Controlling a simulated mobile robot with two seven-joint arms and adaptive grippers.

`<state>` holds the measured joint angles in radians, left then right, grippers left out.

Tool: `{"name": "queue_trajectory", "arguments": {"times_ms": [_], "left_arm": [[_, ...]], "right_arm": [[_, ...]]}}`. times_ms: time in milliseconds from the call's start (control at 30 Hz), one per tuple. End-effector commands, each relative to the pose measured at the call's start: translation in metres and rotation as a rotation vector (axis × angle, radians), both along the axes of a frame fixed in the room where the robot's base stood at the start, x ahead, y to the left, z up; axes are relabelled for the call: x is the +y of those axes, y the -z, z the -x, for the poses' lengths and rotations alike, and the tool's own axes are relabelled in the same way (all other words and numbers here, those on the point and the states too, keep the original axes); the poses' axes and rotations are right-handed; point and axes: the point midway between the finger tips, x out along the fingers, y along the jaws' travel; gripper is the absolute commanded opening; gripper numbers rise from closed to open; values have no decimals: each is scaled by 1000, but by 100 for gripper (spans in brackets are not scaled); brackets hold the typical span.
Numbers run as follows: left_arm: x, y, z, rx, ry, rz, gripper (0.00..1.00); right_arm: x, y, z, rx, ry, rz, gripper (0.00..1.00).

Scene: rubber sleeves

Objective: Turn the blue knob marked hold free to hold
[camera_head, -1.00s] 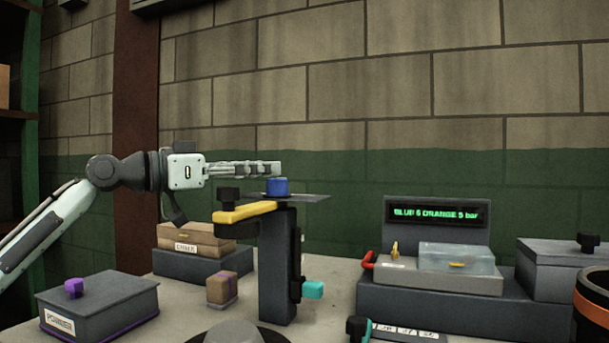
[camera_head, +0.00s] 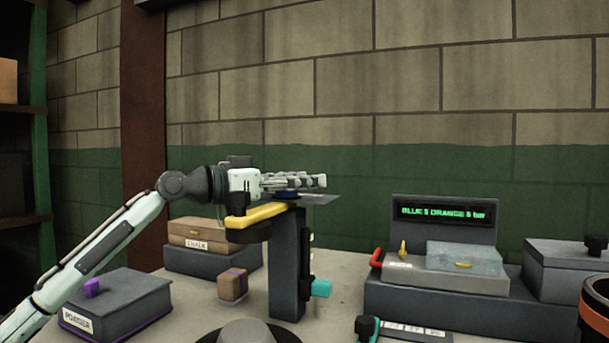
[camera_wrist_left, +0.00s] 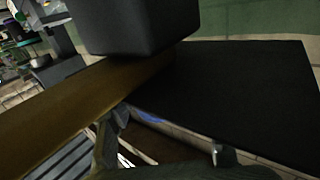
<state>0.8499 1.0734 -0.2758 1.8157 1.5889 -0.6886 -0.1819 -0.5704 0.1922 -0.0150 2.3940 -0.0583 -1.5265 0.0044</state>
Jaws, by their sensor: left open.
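The blue knob (camera_head: 286,194) sits on top of the dark post (camera_head: 286,265), at the base of a flat grey plate (camera_head: 320,199). Only a low blue strip of it shows in the head view. My left gripper (camera_head: 322,181) lies level at the knob and hides most of it. Its jaws are open. In the left wrist view, a thin blue sliver (camera_wrist_left: 150,117) shows between the two open fingers (camera_wrist_left: 165,143), below the dark plate edge. I cannot tell whether the fingers touch the knob. The knob's marking is not readable. My right gripper is out of view.
A teal knob (camera_head: 321,288) is on the post's right side. Boxes stand left, and a display unit (camera_head: 443,212) stands right.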

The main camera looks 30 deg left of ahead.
Motion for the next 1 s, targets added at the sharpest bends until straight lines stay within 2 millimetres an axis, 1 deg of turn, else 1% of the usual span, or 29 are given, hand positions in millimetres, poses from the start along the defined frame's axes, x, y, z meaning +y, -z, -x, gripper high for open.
{"name": "queue_trajectory", "arguments": {"times_ms": [100, 333, 367, 700, 767, 1000], "left_arm": [[-2, -1, -4, -3, -1, -1, 52], [-3, 0, -4, -1, -1, 0, 52], [-3, 0, -4, -1, -1, 0, 49], [-2, 0, -4, -1, -1, -2, 7], [-2, 0, -4, -1, -1, -2, 0], [-2, 0, -4, -1, -1, -2, 0]], "right_arm": [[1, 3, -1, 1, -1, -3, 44], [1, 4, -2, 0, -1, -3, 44], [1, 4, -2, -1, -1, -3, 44], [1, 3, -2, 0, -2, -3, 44], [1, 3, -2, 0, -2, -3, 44], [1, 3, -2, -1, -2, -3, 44]]}}
